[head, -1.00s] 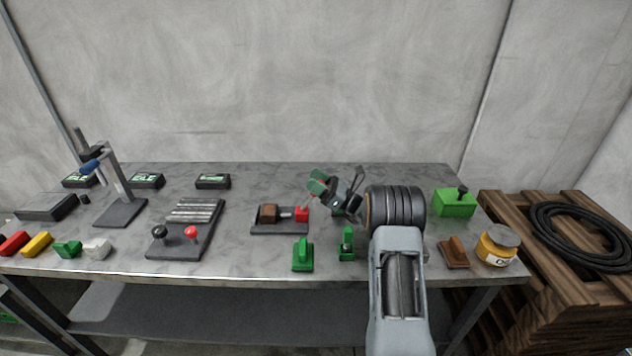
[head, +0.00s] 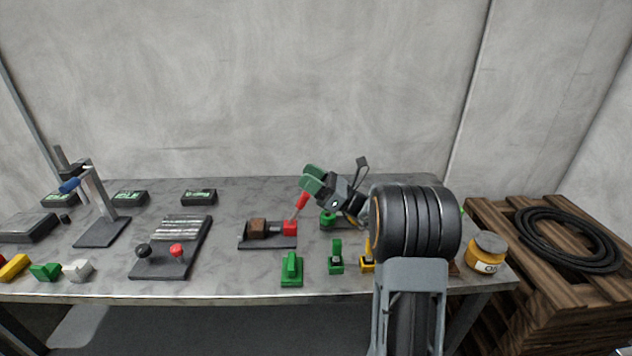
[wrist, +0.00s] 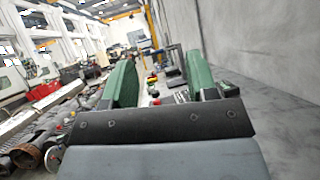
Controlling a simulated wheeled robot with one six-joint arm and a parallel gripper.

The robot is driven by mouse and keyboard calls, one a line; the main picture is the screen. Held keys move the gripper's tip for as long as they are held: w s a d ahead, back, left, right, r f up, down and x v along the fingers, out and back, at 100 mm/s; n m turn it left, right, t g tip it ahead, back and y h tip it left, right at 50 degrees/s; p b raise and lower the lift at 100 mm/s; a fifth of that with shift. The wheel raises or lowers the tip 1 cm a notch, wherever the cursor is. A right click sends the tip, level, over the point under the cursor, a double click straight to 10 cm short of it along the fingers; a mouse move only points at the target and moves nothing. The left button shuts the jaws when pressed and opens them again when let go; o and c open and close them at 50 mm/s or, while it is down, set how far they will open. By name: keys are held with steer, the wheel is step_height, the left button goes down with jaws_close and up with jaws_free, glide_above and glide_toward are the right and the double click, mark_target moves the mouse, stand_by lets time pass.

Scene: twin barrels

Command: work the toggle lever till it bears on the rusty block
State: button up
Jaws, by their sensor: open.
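The toggle clamp stands on a dark base plate (head: 268,243) at the table's middle. The rusty block (head: 257,228) is a brown cube on the plate's left, and a red body (head: 290,228) sits at its right. A grey rod lies between them; whether it touches the block is too small to tell. The toggle lever (head: 302,201), with a red grip, rises from the red body, leaning right. My gripper (head: 313,182) has green fingers at the lever's upper end; contact is unclear. In the wrist view my gripper (wrist: 160,82) is open, its fingers apart, with no lever clearly visible between them.
Green fixtures (head: 291,270) (head: 336,258) stand in front of the clamp. A plate with black and red knobs (head: 172,255) and a blue-handled stand (head: 103,230) are left. A yellow jar (head: 487,252) is right. My arm hides part of the table's right side.

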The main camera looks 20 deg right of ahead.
steer(key=s+r, duration=0.2)
steer(key=s, duration=0.3)
steer(key=shift+s+a+r, duration=0.2)
steer(key=shift+s+a, duration=0.05)
steer(key=shift+a, duration=0.1)
